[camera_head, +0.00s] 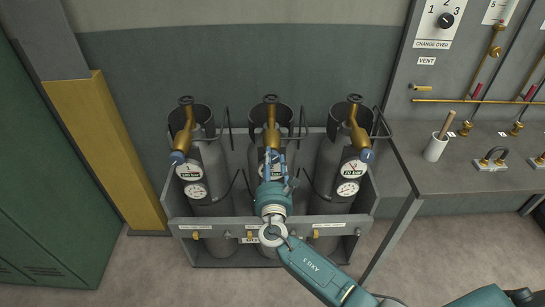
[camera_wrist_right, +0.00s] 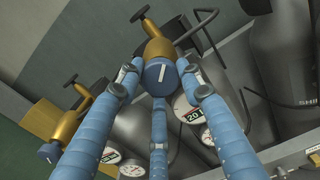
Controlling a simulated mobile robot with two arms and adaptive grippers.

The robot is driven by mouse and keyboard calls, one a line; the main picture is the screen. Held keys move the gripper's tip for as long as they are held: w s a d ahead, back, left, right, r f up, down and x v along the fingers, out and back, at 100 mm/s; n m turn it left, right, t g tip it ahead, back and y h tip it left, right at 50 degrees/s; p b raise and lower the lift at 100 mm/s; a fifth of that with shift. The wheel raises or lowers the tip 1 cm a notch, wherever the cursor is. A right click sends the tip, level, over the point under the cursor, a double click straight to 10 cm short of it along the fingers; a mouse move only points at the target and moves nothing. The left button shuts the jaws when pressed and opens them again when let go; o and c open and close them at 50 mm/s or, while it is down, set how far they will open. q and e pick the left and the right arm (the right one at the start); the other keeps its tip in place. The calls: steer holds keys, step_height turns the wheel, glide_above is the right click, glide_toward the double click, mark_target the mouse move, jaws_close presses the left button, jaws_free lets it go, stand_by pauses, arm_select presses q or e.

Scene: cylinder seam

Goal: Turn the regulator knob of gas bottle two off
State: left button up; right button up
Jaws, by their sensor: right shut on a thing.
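Gas bottle two appears to be the middle of three grey bottles (camera_head: 254,152), with a brass regulator (camera_head: 271,137) on top. Its blue regulator knob (camera_wrist_right: 160,73) shows in the right wrist view, with a white line that stands almost upright in that picture. My right gripper (camera_head: 273,163) has its blue fingers around this knob and is shut on it. In the head view the fingers hide the knob and most of its gauges. My left gripper is not in view.
The left bottle (camera_head: 208,160) and right bottle (camera_head: 330,155) stand close by with their own regulators and gauges. A rack rail (camera_head: 215,221) crosses in front. Black hoses (camera_head: 304,180) run between the bottles. A bench (camera_head: 445,177) with a white cup (camera_head: 435,148) is at right.

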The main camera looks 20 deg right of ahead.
steer(key=n+p, duration=0.1)
steer(key=n, duration=0.2)
steer(key=n+p, duration=0.2)
steer(key=n, duration=0.1)
steer(key=n+p, duration=0.2)
steer(key=shift+s+f+n, duration=0.1)
steer(key=shift+f+n, duration=0.2)
steer(key=shift+n, duration=0.1)
steer(key=shift+d+f+n, duration=0.1)
steer(key=shift+n, duration=0.3)
steer(key=shift+s+f, duration=0.1)
steer(key=o, duration=1.1)
steer(key=shift+o, duration=0.2)
steer(key=shift+d, duration=0.15)
steer(key=shift+r, duration=0.2)
